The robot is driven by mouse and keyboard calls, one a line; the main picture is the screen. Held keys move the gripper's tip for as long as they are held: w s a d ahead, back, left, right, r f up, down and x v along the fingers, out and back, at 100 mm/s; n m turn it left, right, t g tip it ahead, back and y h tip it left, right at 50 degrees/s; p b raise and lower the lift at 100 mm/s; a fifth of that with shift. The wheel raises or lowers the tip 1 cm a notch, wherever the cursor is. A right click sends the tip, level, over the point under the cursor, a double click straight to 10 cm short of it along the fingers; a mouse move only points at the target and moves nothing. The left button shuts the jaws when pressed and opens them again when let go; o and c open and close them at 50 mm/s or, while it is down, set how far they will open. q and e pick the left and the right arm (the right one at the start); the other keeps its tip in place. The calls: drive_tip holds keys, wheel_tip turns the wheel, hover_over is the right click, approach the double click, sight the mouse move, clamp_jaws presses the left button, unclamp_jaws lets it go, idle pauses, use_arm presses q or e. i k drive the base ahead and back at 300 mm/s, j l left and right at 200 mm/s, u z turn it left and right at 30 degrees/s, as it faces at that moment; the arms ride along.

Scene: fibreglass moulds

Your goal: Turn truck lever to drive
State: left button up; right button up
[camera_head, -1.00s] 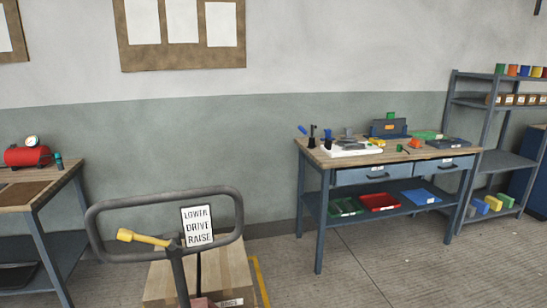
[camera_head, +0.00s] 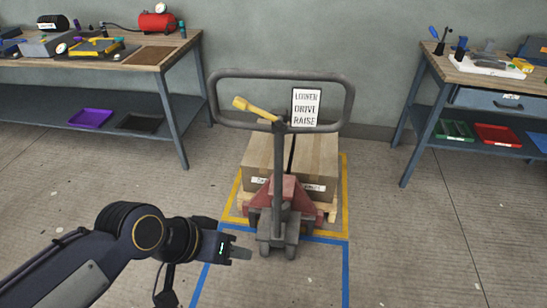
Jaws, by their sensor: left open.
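The pallet truck (camera_head: 278,190) stands ahead of me, with a grey loop handle (camera_head: 214,97) at the top of its upright shaft. The yellow truck lever (camera_head: 255,108) sits at the shaft's top and points up to the left. A white sign (camera_head: 306,107) reading LOWER, DRIVE, RAISE is fixed to its right. My left gripper (camera_head: 243,254) is open and empty, low in front of the truck. It is well below the lever and apart from it. My right gripper does not show.
The truck carries a cardboard box (camera_head: 255,155) on a pallet, inside yellow and blue floor lines (camera_head: 345,270). A workbench (camera_head: 181,60) with tools stands at the left. Another workbench (camera_head: 440,70) stands at the right. The floor around the truck is clear.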

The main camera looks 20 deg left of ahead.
sight(238, 101)
drive_tip(key=i+j+u, duration=0.15)
drive_tip(key=j, duration=0.25)
drive_tip(key=i+j+u, duration=0.15)
drive_tip(key=i+j, duration=0.15)
drive_tip(key=i+j+u, duration=0.15)
drive_tip(key=j, duration=0.35)
drive_tip(key=i, duration=0.1)
